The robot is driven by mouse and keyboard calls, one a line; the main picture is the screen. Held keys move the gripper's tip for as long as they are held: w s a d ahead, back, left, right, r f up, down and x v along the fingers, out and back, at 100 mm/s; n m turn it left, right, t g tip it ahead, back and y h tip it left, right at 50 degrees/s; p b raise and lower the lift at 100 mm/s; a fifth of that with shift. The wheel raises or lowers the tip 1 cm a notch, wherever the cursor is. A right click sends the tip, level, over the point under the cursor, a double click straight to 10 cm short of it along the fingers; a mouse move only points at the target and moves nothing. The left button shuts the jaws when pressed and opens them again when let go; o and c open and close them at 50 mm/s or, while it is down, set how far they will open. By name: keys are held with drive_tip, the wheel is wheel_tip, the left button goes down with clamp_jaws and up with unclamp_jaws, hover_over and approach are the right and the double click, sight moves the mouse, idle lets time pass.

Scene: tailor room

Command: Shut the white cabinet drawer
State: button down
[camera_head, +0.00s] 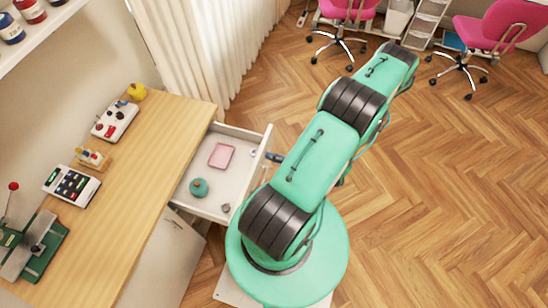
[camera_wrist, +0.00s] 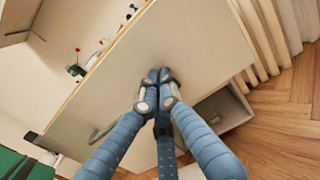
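The white drawer (camera_head: 226,194) stands pulled out from the wooden-topped cabinet in the head view. It holds a pink tray, a teal round item and small grey pieces. In the wrist view a broad pale panel (camera_wrist: 195,38), which looks like the drawer front, fills the middle, with a bar handle (camera_wrist: 102,132) at its lower left. My gripper (camera_wrist: 160,76) has its blue fingers together, with nothing seen between them. The tips are at or very close to the panel, right of the handle; contact cannot be told. In the head view my arm mostly hides the gripper.
The wooden top (camera_head: 150,165) carries a calculator-like device (camera_head: 71,186), a white control box (camera_head: 115,121) and a green machine (camera_head: 35,245). A white curtain (camera_head: 200,45) hangs behind. Pink chairs (camera_head: 495,25) stand far off. The wood floor at right (camera_head: 450,200) is clear.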

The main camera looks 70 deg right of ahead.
drive_tip(key=shift+w, duration=0.15)
drive_tip(key=w, duration=2.6)
drive_tip(key=shift+a+b, duration=0.1)
drive_tip(key=shift+b, duration=0.2)
drive_tip(key=shift+w+r, duration=0.1)
drive_tip(key=shift+w, duration=0.7)
drive_tip(key=shift+s, duration=0.1)
drive_tip(key=shift+s, duration=1.25)
hover_over(244, 155)
drive_tip(key=shift+a+p, duration=0.15)
drive_tip(key=shift+p, duration=0.3)
